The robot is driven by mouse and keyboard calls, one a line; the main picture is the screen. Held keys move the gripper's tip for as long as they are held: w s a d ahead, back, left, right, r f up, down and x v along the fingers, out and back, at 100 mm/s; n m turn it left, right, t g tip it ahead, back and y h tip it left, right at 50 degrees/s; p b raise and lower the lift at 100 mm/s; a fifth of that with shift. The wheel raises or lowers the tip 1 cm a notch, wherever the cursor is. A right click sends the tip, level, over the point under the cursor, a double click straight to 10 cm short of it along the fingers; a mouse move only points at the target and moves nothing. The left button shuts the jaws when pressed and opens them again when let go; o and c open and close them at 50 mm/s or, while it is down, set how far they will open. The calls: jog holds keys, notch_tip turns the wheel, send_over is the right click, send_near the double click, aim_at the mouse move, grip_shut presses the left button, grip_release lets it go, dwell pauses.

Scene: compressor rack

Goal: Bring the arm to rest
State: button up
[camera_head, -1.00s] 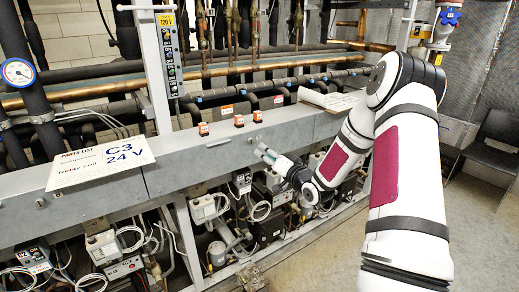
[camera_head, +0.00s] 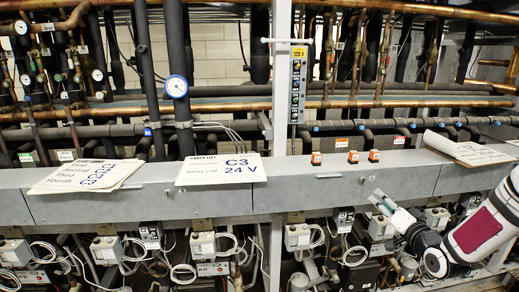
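My arm (camera_head: 482,230) comes in from the right edge of the head view, white with a dark red panel. My gripper (camera_head: 380,202) points up and left, just in front of the grey ledge's front face. Its fingers look small and greenish-grey. I cannot tell whether they are open or shut, and I see nothing clearly held. Most of the arm lies outside the picture.
A grey ledge (camera_head: 300,192) runs across the rack. On it lie a C3 24V card (camera_head: 220,169), a stack of papers (camera_head: 85,176), another paper at right (camera_head: 468,149) and three small orange blocks (camera_head: 353,157). Pipes rise behind; wired boxes sit below.

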jog(key=s+a+r+n+g+h, duration=0.3)
jog(key=s+a+r+n+g, duration=0.35)
jog(key=a+r, duration=0.55)
jog(key=s+a+r+g, duration=0.1)
jog(key=s+a, duration=0.3)
jog(key=s, duration=0.5)
jog(key=s+a+r+g+y+b, duration=0.1)
jog(key=s+a, duration=0.3)
jog(key=s, duration=0.4)
jog(key=s+a+r+g+y, duration=0.1)
jog(key=s+a+g, duration=0.2)
jog(key=s, duration=0.6)
jog(key=shift+s+a+n, duration=0.35)
jog(key=shift+a, duration=0.4)
jog(key=shift+r+g, duration=0.1)
jog(key=shift+g, duration=0.15)
